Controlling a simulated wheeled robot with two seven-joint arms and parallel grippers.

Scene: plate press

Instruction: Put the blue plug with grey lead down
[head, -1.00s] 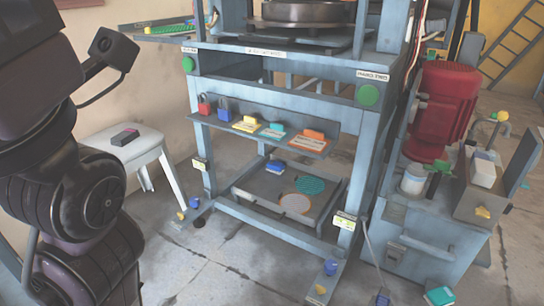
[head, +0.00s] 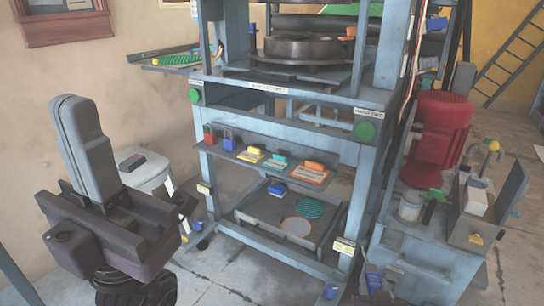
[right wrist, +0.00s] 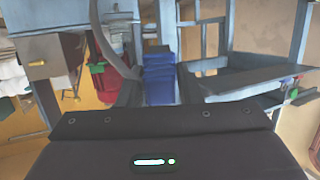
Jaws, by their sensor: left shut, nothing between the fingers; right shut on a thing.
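The blue plug (right wrist: 160,75) shows in the right wrist view as a ribbed blue block between the dark fingers of my right gripper (right wrist: 159,94), which is shut on it. A blue ribbed piece (head: 374,280) at the bottom edge of the head view, right of the press frame, appears to be the same plug. A grey curved strip (right wrist: 97,32) runs up beside it in the wrist view; I cannot tell whether it is the lead. My left gripper (head: 75,105) is shut and empty, with its grey fingers pointing up in front of the wall.
The blue press frame (head: 285,125) carries a shelf (head: 235,155) with padlocks and coloured tags. A lower tray (head: 255,212) holds a blue block and round discs. A white stool (head: 150,180) stands behind my left gripper. A red motor (head: 437,135) stands at the right.

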